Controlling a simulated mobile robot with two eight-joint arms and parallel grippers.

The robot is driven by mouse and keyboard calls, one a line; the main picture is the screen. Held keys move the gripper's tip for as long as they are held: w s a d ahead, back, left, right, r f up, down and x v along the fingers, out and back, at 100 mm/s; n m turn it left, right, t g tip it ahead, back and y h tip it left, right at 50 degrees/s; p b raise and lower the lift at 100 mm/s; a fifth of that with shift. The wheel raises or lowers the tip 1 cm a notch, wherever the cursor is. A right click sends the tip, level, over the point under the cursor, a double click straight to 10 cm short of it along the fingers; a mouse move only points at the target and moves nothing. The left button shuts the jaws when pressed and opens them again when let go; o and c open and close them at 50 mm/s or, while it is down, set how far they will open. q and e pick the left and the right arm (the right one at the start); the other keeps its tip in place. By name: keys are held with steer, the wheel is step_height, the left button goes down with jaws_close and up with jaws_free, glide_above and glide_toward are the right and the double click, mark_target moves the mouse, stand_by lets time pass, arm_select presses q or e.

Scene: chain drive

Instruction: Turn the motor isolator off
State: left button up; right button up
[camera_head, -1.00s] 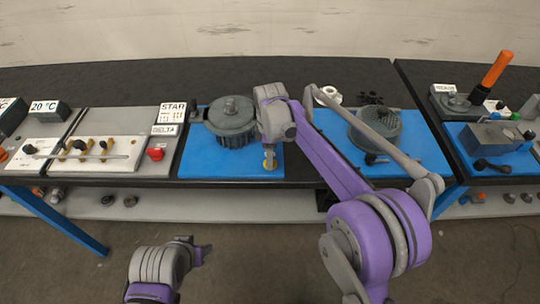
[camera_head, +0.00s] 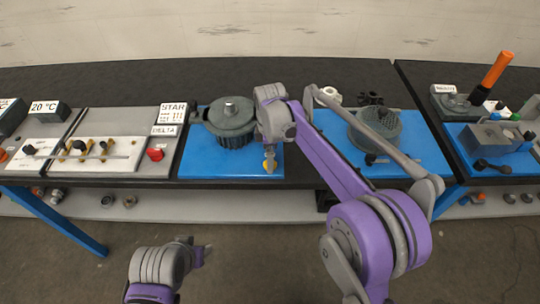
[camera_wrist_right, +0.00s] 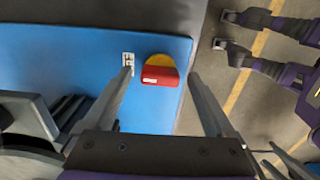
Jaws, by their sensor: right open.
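The motor isolator is a red handle on a round yellow base (camera_wrist_right: 160,72) near the front edge of the blue plate in the right wrist view. The red handle lies roughly crosswise in that view. In the head view only a small yellow part of the isolator (camera_head: 270,166) shows beneath my right gripper (camera_head: 268,150). In the wrist view my right gripper (camera_wrist_right: 161,74) is open, with one finger on each side of the isolator and visible gaps to it. My left gripper (camera_head: 202,252) is low in front of the bench, away from the isolator; its jaws are unclear.
A grey motor (camera_head: 232,120) stands on the blue plate (camera_head: 200,165) behind and left of the isolator. A red button (camera_head: 155,154) is on the panel to the left. The floor before the bench is clear.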

step_height(320, 180, up, 11)
steer(key=shift+p, duration=0.35)
steer(key=shift+f, duration=0.1)
stand_by(0.5)
steer(key=s+d+r+m+t, duration=0.1)
steer(key=s+d+m, duration=0.4)
steer(key=s+d, duration=0.15)
steer(key=s+d+f+m+t, duration=0.1)
steer(key=s+d+f+m, duration=0.2)
steer(key=s, duration=0.4)
steer(key=s+d+f+m+t, duration=0.2)
steer(key=s+d+f+m, duration=0.2)
steer(key=s, duration=0.3)
steer(key=s+d+f+m+t, duration=0.1)
steer(key=s+d+f+m, duration=0.3)
steer(key=s+m, duration=0.2)
steer(key=shift+s, duration=1.05)
